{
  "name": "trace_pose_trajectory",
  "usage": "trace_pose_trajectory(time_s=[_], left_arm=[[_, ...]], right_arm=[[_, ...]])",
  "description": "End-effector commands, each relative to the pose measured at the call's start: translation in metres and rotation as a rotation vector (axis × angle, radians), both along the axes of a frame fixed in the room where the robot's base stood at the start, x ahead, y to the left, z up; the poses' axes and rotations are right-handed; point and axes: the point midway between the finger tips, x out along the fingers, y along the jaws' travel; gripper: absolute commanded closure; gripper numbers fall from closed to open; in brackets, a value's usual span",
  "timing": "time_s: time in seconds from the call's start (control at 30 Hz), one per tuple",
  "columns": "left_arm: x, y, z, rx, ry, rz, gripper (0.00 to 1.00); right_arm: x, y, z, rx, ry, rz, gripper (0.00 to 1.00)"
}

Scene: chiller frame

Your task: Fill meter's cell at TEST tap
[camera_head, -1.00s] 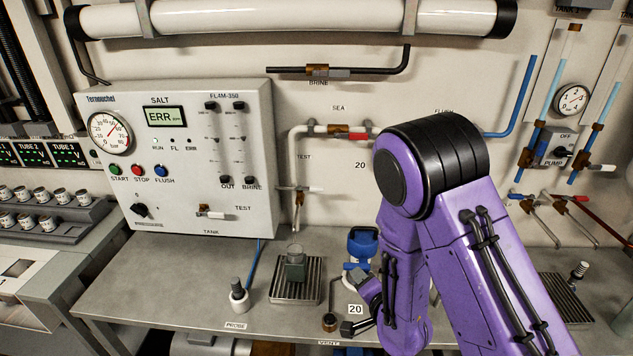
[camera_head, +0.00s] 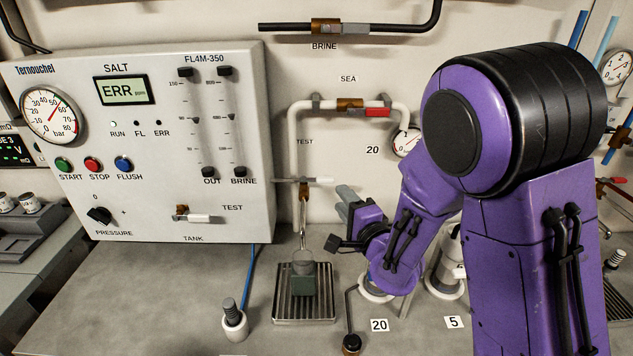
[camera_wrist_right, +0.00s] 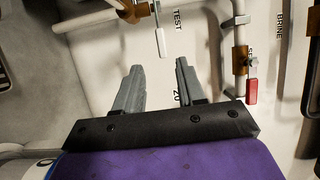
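The meter (camera_head: 304,282) is a small dark green box standing on the ribbed drip tray (camera_head: 285,318). Its cell looks like the greyish cup (camera_head: 303,256) on top, just below the spout end of the TEST tap (camera_head: 304,192). The tap has a brass body and a white lever pointing right. My right gripper (camera_head: 343,192) is at the wall, right of the lever and apart from the meter. In the wrist view its two grey fingers (camera_wrist_right: 155,68) are spread with nothing between them, and the TEST tap (camera_wrist_right: 132,12) is beyond them. My left gripper is out of view.
The SALT panel (camera_head: 140,185) reads ERR. A probe (camera_head: 233,318) stands in a white holder left of the tray. The SEA valve (camera_head: 375,112) has a red lever. Containers labelled 20 and 5 stand partly behind my arm. The counter's front left is bare.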

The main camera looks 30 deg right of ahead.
Motion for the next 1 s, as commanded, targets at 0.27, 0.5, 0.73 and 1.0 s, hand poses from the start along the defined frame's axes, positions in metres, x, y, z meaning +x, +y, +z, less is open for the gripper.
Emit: trace_pose_trajectory(time_s=[0.27,0.5,0.73,1.0], left_arm=[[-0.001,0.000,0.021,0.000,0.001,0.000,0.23],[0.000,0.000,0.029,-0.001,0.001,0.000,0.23],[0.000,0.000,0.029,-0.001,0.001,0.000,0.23],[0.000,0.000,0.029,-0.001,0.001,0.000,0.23]], right_arm=[[0.060,-0.003,0.004,-0.003,0.002,0.012,0.61],[0.097,-0.010,0.002,-0.002,0.002,0.010,0.61],[0.101,-0.012,0.000,-0.001,0.002,0.006,0.61],[0.101,-0.012,0.000,-0.002,0.002,0.006,1.00]])
